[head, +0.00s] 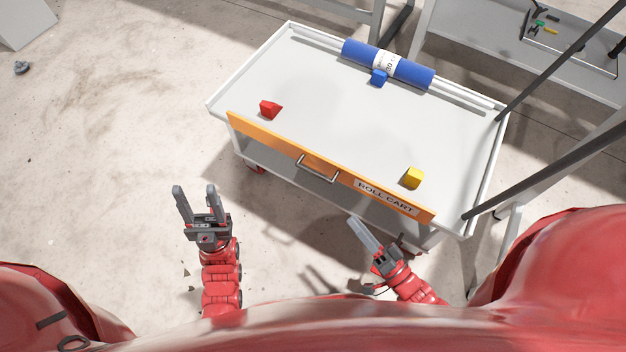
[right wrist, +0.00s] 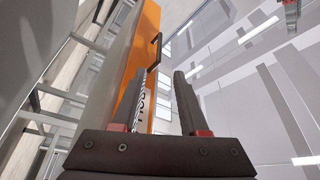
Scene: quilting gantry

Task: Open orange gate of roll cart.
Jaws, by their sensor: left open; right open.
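The roll cart (head: 330,95) is white, with the orange gate (head: 270,140) standing along its near edge. The gate carries a grey bar handle (head: 318,168) near its middle and a "ROLL CART" label at its right part. In the right wrist view the gate (right wrist: 147,35) rises beyond the fingers, with its handle (right wrist: 156,50) at its right side. My left gripper (head: 195,188) is open and empty, left of and nearer than the handle. My right gripper (head: 361,233) is open and empty, in front of the gate's right half, apart from the handle; it also shows in its wrist view (right wrist: 155,82).
On the cart lie a red block (head: 269,109), a yellow block (head: 413,177), a blue block (head: 379,77) and a blue roll (head: 415,73) on a rod at the back edge. Dark bars (head: 545,165) cross at the right. The floor at left is mostly clear.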

